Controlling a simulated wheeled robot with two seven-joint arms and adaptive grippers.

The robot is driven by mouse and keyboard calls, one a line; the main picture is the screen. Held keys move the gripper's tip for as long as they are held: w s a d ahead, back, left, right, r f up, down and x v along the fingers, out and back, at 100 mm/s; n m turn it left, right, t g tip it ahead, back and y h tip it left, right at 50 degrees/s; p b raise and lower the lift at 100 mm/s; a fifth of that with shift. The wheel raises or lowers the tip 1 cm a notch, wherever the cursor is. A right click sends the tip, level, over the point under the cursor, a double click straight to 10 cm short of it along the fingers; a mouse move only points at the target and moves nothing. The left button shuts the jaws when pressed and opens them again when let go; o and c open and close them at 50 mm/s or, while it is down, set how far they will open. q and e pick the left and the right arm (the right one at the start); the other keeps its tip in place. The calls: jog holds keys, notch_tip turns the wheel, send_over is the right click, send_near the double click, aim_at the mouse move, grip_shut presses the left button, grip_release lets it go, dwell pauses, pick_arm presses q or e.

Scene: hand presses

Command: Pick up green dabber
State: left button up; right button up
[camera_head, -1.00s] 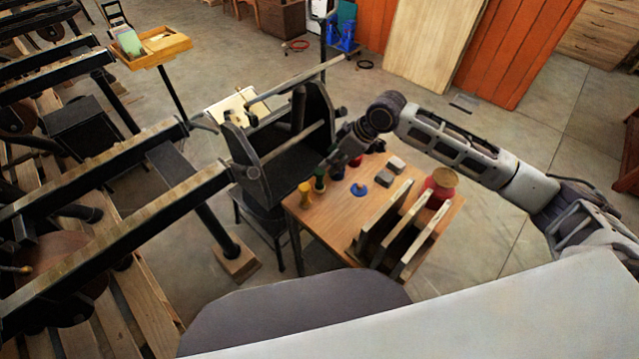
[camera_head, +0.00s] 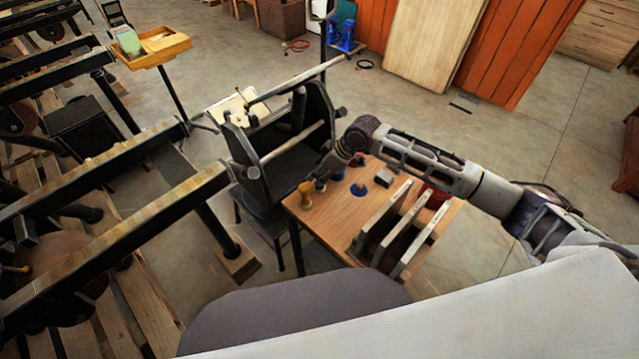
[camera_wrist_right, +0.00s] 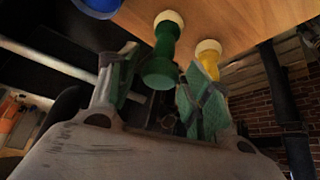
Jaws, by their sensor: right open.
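The green dabber (camera_wrist_right: 163,55) stands on the wooden table. In the right wrist view it is between the two fingers of my right gripper (camera_wrist_right: 160,95), which is open, with gaps on both sides of it. In the head view my right gripper (camera_head: 325,172) is over the table's far left part and covers most of the green dabber. My left gripper is not in view.
A yellow dabber (camera_head: 305,194) stands just left of the green one; it also shows in the wrist view (camera_wrist_right: 208,62). A blue dabber (camera_head: 359,189) is to the right. Upright boards (camera_head: 383,217) fill the table's right side. A black press (camera_head: 262,160) stands close behind.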

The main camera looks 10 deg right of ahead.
dwell(0.3)
jog(key=shift+p+x, duration=0.35)
jog(key=shift+x, duration=2.3)
jog(key=shift+s+d+f, duration=0.1)
jog(key=shift+d, duration=0.1)
jog(key=shift+c, duration=0.2)
jog(key=c, duration=1)
